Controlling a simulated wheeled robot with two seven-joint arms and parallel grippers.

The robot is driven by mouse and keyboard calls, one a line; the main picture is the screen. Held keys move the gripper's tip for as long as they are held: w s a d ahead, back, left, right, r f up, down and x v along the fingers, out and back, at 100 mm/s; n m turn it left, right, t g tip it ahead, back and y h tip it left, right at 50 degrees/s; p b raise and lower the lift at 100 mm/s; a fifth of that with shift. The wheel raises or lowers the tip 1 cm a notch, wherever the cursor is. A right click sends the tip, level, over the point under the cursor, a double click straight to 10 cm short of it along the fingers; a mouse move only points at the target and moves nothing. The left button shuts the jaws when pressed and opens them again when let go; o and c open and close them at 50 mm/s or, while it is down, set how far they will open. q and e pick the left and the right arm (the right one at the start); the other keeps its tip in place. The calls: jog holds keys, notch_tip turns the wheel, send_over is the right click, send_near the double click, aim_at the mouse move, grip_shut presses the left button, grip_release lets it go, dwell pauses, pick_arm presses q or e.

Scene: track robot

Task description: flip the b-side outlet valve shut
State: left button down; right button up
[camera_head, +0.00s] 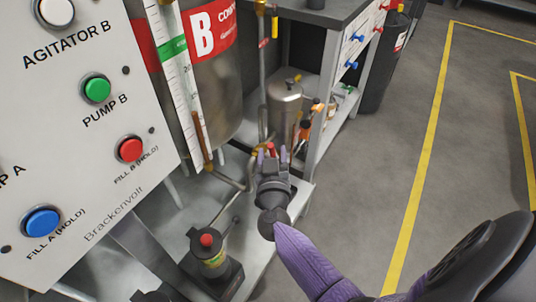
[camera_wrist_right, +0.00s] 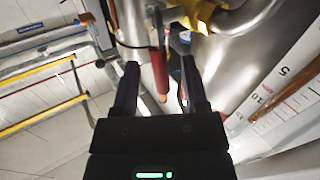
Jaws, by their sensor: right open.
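The steel B tank (camera_head: 222,80) stands at centre left with a red "B" label. Below and right of it is a valve with a red lever (camera_head: 270,148). In the right wrist view the red lever (camera_wrist_right: 159,72) hangs down from a brass valve body (camera_wrist_right: 204,14) with steel pipe beside it. My right gripper (camera_head: 271,160) is at this valve and hides part of it. In the wrist view its open fingers (camera_wrist_right: 160,82) stand either side of the red lever, with visible gaps. Contact with the lever cannot be told. My left gripper is not in view.
A white button panel (camera_head: 75,130) fills the left. A red-topped pump unit (camera_head: 208,252) sits low on the grey bench (camera_head: 262,260). A small steel vessel (camera_head: 285,105) stands behind the gripper. A clear scale (camera_wrist_right: 275,100) runs along the tank. Open floor (camera_head: 400,110) lies right.

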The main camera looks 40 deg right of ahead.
jog(key=shift+x, duration=0.8)
jog(key=shift+c, duration=0.4)
grip_shut()
jog(key=shift+r, duration=0.1)
jog(key=g+p, duration=0.1)
jog(key=p, duration=0.2)
jog(key=r+m+y+p, duration=0.1)
jog(key=p, duration=0.3)
jog(key=shift+w+d+g+y+p, duration=0.25)
jog(key=shift+d+g+y+p, duration=0.05)
jog(key=shift+d+g, duration=0.1)
jog(key=shift+d+f+m+p, duration=0.1)
jog(key=shift+f+m+p, duration=0.1)
jog(key=shift+m+p, duration=0.1)
jog(key=shift+f, duration=0.35)
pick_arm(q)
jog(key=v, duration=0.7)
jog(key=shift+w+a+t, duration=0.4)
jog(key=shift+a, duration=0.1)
